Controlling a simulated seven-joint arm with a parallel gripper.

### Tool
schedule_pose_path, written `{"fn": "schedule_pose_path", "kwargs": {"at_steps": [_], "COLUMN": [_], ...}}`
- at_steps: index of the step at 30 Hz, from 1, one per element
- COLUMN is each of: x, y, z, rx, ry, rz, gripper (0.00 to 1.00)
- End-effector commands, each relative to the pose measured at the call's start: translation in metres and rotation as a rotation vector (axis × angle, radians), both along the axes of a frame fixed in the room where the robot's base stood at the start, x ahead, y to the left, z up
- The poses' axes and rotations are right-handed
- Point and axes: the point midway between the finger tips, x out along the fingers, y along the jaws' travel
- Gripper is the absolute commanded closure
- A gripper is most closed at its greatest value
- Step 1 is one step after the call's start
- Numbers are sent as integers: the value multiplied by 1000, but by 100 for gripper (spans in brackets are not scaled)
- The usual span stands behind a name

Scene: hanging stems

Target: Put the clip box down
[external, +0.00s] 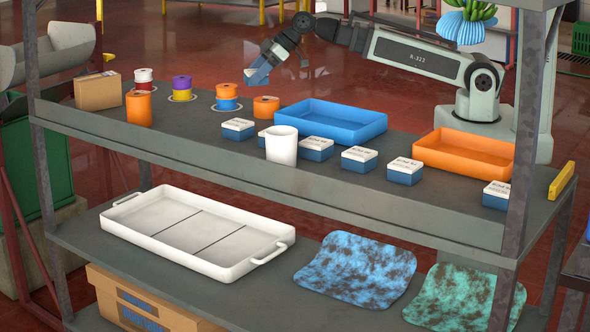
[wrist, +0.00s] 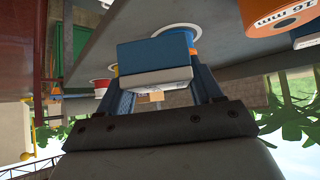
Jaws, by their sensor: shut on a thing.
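My gripper (external: 264,66) is shut on a clip box (external: 257,77), a small blue box with a white side. It is held in the air near the shelf's back edge, above and behind the spools. In the wrist view the clip box (wrist: 154,55) sits between the two blue fingers of my gripper (wrist: 158,75), its blue face large and its white part towards the palm. Several similar clip boxes stand on the upper shelf, among them one left of the white cup (external: 238,128) and one right of it (external: 316,148).
The upper shelf also bears a blue tray (external: 332,121), an orange tray (external: 464,153), the white cup (external: 281,145), orange spools (external: 139,108), stacked spools on white discs (external: 226,97) and a cardboard box (external: 97,91). Both trays look empty. A white divided tray (external: 150,237) lies on the lower shelf.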

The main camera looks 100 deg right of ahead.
Motion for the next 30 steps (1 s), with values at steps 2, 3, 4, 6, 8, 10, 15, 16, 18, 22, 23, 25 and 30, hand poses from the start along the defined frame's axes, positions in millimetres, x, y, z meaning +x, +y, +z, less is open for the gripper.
{"fn": "schedule_pose_path", "kwargs": {"at_steps": [2,3,4,6,8,10,15,16,18,22,23,25,30], "x": [-4,-5,-7,-12,-16,-22,-40,-44,-53,-71,-75,-83,-98], "y": [-29,-41,-51,-74,-93,-116,-170,-179,-201,-238,-246,-261,-290], "z": [-8,-11,-13,-19,-24,-28,-39,-41,-45,-51,-53,-56,-65], "rx": [1,0,0,0,0,-1,0,0,0,0,0,0,0], "ry": [2,1,1,2,2,1,2,1,1,2,2,1,2], "rz": [-45,-65,-81,-117,-148,-186,-279,-296,-334,-400,-414,-441,-488], "gripper": [70,70,70,70,70,70,70,70,70,70,70,70,70]}}
